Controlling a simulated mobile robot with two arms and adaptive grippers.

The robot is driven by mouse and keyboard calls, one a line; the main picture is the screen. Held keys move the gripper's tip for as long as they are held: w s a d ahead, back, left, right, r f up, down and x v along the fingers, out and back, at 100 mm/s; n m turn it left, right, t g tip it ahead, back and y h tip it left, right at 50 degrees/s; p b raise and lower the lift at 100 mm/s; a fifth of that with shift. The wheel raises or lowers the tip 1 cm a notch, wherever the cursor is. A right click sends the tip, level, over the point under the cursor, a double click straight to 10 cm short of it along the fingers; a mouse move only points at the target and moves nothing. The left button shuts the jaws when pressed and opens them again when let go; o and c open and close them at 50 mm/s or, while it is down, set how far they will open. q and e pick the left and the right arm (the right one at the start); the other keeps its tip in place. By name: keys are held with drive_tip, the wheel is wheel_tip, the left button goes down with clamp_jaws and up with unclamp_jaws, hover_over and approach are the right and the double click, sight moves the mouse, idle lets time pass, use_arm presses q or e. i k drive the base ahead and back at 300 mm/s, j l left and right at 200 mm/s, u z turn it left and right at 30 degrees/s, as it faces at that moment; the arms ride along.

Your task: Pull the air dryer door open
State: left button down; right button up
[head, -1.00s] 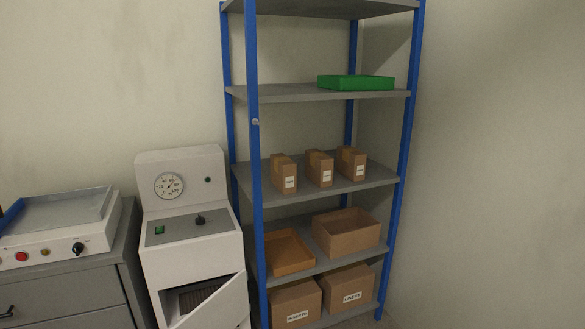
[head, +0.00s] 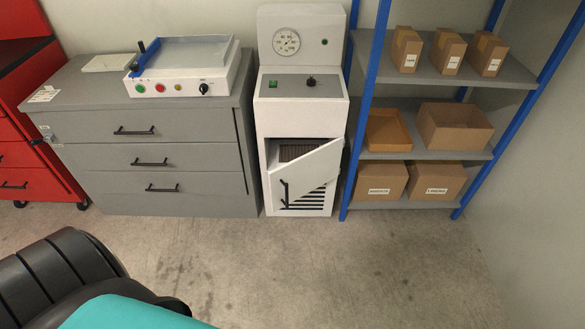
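The air dryer (head: 301,118) is a white upright cabinet with a round gauge on its back panel. It stands in the middle of the head view, between the grey drawer cabinet and the shelf. Its white door (head: 307,176) is ajar and slants outward, with a dark gap above and behind it. A dark vertical handle (head: 284,193) sits at the door's left edge, and dark slanted slots show low on the front. Neither of my grippers is in view.
A grey drawer cabinet (head: 75,92) with a white-and-blue machine (head: 184,68) on top stands left of the dryer. A blue-post shelf (head: 357,110) with cardboard boxes stands close on its right. A red cabinet (head: 22,112) is at far left. The floor (head: 330,260) in front is clear.

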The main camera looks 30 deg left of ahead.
sight(290, 182)
drive_tip(key=j+z, duration=0.5)
drive_tip(key=k+j+z, duration=0.1)
drive_tip(key=j+z, duration=0.4)
drive_tip(key=j, duration=0.15)
